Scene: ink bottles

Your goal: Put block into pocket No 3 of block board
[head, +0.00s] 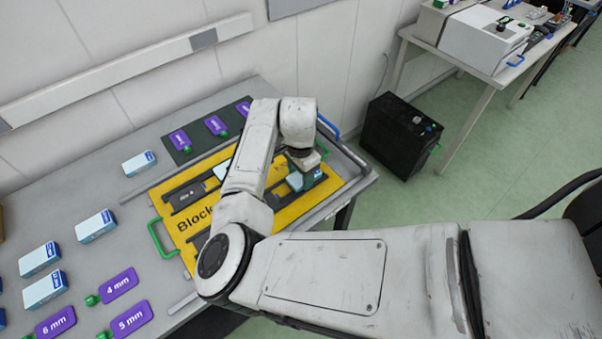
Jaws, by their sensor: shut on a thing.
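The yellow block board (180,226) lies on the grey table, with dark pockets and a green handle on its left side. My gripper (304,174) points down over the right part of the board. It is shut on a white and light-blue block (295,182), which is low over or at the board; I cannot tell if it touches. Another light-blue block (222,169) shows on the board, partly behind my arm. A dark pocket (186,194) with small lettering is at the board's left. My arm hides the board's middle, and I cannot read which pocket is No 3.
Several blue-white blocks, such as one block (139,163), stand on the grey table (85,180). Purple tags (118,286) with green knobs lie at the front left. More purple tags (216,125) lie on a dark mat behind the board. A black case (402,135) stands on the floor right of the table.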

